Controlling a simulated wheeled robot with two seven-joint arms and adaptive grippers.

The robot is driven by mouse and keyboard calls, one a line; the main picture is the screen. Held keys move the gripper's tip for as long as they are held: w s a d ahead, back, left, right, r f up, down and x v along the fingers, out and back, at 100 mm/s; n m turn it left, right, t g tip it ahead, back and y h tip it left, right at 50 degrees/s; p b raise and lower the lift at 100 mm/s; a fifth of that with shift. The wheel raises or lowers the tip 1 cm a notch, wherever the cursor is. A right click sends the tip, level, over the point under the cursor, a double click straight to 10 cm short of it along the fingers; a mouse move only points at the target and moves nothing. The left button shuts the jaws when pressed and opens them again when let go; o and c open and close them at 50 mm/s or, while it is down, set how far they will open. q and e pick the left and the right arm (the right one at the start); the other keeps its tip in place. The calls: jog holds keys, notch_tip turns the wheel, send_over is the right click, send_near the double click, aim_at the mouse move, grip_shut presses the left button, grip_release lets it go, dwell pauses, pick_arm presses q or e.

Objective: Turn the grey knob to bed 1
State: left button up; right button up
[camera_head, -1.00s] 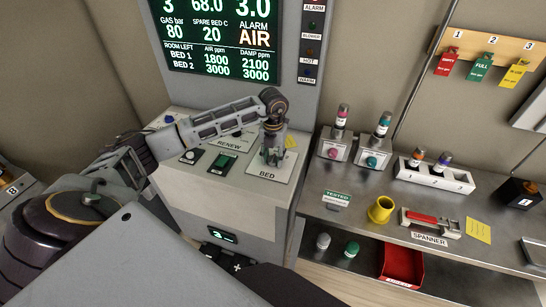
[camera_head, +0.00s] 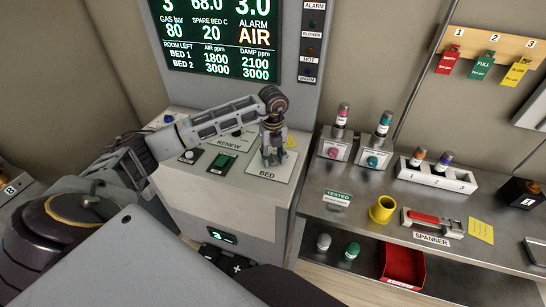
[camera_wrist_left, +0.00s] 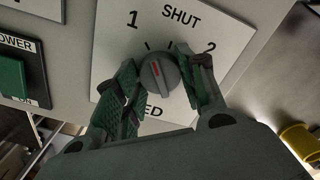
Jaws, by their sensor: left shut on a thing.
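The grey knob (camera_wrist_left: 160,74) has a red pointer line and sits on a white plate (camera_wrist_left: 115,60) marked 1, SHUT and 2. The pointer tilts up and left, toward the 1 side. My left gripper (camera_wrist_left: 163,82) is shut on the knob, one green-padded finger on each side. In the head view, my left gripper (camera_head: 271,156) reaches down onto the plate labelled BED (camera_head: 286,168) and hides the knob there. My right gripper is not in view.
Left of the plate are a green switch (camera_head: 222,162) and the RENEW panel (camera_head: 229,144). The screen (camera_head: 225,40) above reads ALARM AIR. The metal bench (camera_head: 350,208) at right holds coloured-top bottles, a yellow cup (camera_head: 381,209) and a red spanner (camera_head: 430,219).

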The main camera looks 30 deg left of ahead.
aim_at(273, 157)
pick_arm(q)
jog(key=shift+n, duration=0.8)
jog(key=o, duration=1.1)
jog(key=shift+c, duration=0.2)
notch_tip(273, 157, up, 12)
jog(key=shift+f, duration=0.1)
dwell(0.6)
